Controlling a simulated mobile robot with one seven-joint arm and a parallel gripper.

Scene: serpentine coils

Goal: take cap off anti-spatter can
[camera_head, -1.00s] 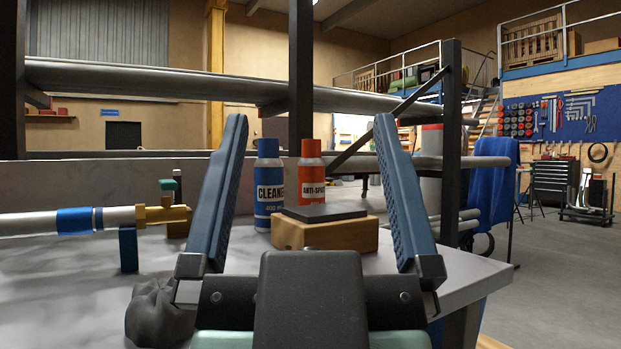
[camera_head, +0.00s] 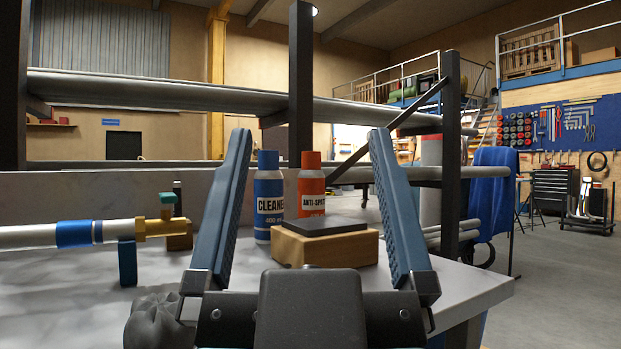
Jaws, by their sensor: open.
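The anti-spatter can (camera_head: 311,203) is orange-red with a white label band and stands upright on the grey bench. Its red cap (camera_head: 311,159) is on top. The can's lower part is hidden behind a wooden block with a dark top. My gripper (camera_head: 309,145) is open and empty. Its two blue fingers stand wide apart in the foreground, and the can shows between them, farther off. A blue cleaner can (camera_head: 268,205) stands upright just left of the anti-spatter can, also between the fingers in the picture.
The wooden block (camera_head: 325,247) with a dark plate sits in front of the cans. A pipe with a brass fitting (camera_head: 164,227) lies at the left on a blue support (camera_head: 127,262). A dark crumpled lump (camera_head: 155,318) is at lower left. The bench's right part is clear.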

